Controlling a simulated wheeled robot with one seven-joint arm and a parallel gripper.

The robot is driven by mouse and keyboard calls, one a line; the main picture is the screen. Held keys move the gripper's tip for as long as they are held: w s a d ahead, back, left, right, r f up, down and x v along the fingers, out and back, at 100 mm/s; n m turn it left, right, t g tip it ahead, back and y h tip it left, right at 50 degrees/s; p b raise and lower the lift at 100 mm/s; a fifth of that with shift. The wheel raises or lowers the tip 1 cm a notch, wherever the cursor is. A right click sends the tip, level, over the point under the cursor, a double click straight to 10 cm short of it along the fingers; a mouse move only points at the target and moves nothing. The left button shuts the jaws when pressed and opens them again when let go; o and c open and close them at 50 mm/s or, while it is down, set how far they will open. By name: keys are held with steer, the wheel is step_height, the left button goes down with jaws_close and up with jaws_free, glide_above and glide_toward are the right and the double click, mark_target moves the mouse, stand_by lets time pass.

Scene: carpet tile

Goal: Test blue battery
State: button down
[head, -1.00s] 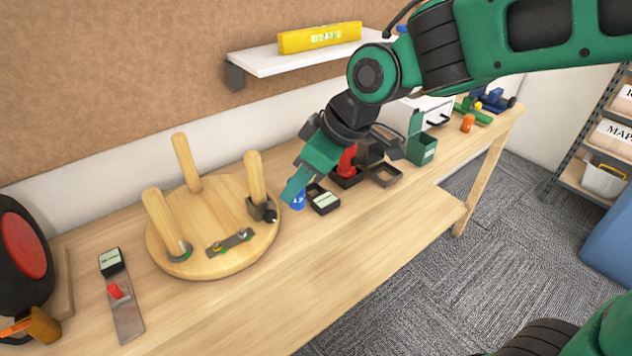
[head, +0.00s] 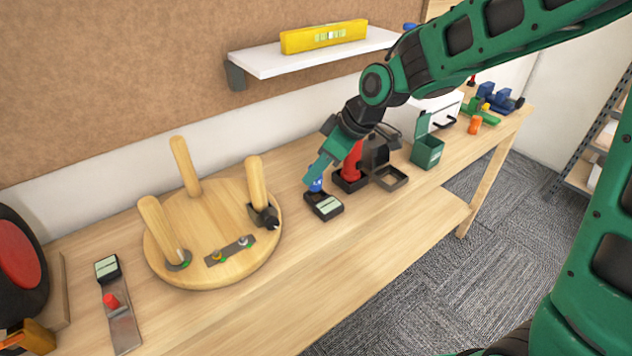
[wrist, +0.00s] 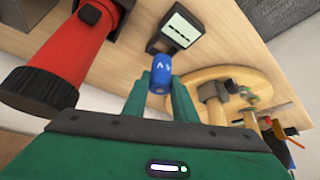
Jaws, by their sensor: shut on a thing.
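The blue battery (head: 316,185) is upright between the fingertips of my gripper (head: 317,177), which is shut on it. In the wrist view the blue battery (wrist: 160,75) shows in front of the fingers, with pale marks on its side. The black tester (head: 327,207) with a pale display lies on the bench just below it. In the wrist view the tester (wrist: 182,28) has a small open bay on the battery's side. The battery is at this bay; I cannot tell whether it touches.
A red flashlight (head: 352,162) stands close to the right of my gripper, with an open dark tray (head: 391,179) beyond. A round wooden stool top (head: 212,270) with upturned legs lies to the left. The bench front (head: 330,270) is clear.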

mark_target(318, 180)
steer(key=shift+d+f, duration=0.1)
steer(key=shift+f, duration=2.05)
steer(key=c, duration=1.4)
jaws_free()
steer(key=shift+c, duration=0.2)
steer(key=shift+d+r, duration=0.1)
steer(key=shift+r, duration=0.35)
steer(key=v, duration=1)
steer(key=shift+r, duration=0.3)
steer(key=shift+o, duration=0.4)
steer(key=shift+s+d+r, duration=0.1)
steer(key=shift+d+r, duration=0.1)
steer(key=shift+r, duration=0.05)
steer(key=shift+m+h, duration=0.5)
steer(key=shift+h, duration=0.4)
steer(key=x, duration=0.4)
steer(key=shift+s+d+f, duration=0.1)
steer(key=shift+f, duration=0.3)
steer(key=x, duration=0.2)
steer(key=s+x, duration=0.1)
steer(key=x, duration=0.1)
steer(key=shift+w+f, duration=0.15)
steer(key=shift+f, duration=0.1)
steer(key=shift+w+a+f, duration=0.15)
steer(key=shift+a+f, duration=0.05)
steer(key=shift+f, duration=0.35)
